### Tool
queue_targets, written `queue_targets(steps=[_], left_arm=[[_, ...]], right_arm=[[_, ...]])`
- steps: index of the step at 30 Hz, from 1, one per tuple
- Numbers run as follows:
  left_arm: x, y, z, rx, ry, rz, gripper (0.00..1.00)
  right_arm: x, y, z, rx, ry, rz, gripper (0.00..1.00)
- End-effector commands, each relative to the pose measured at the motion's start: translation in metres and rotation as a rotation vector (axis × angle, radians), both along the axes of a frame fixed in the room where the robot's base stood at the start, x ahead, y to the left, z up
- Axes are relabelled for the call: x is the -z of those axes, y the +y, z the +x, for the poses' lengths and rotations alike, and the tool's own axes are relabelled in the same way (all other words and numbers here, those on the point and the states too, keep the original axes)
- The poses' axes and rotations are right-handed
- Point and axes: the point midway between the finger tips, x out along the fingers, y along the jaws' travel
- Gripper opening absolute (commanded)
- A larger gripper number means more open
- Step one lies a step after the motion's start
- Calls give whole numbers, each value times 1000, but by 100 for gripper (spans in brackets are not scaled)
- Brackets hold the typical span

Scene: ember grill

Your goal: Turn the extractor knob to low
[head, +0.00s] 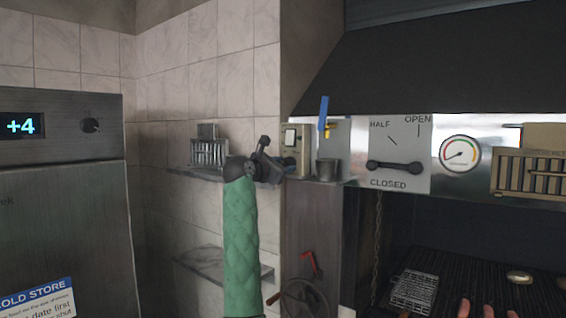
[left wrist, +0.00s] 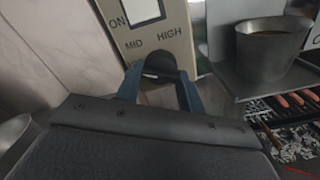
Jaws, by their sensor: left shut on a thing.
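The extractor control box (head: 302,145) is a beige panel beside the grill hood, with a light window. In the left wrist view the box (left wrist: 176,38) shows the labels ON, MID and HIGH, and a partly hidden label below MID. The dark extractor knob (left wrist: 160,64) sits at its lower part, between my finger tips. My left gripper (head: 282,165) reaches the box from the left and is shut on the knob; it also shows in the left wrist view (left wrist: 159,82). The fingers hide part of the knob, so its exact setting is unclear. My right gripper is not in view.
A metal pot (head: 326,169) stands on a ledge right of the box. A damper plate (head: 400,140) with a dark handle and a round gauge (head: 460,153) are farther right. A wall shelf (head: 190,173) holds a metal rack on the left. The grill (head: 450,275) lies below.

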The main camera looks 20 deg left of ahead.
Motion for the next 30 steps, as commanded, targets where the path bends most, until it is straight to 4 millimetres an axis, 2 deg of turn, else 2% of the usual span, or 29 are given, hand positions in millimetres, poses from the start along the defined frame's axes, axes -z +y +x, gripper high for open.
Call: queue_targets(steps=[9,15,30], left_arm=[[-1,-3,0,3,97,-262,15],[-1,-2,0,2,139,-380,15],[2,-2,0,0,180,-490,15]], right_arm=[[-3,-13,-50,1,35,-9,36],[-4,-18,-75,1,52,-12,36],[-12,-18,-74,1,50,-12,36]])
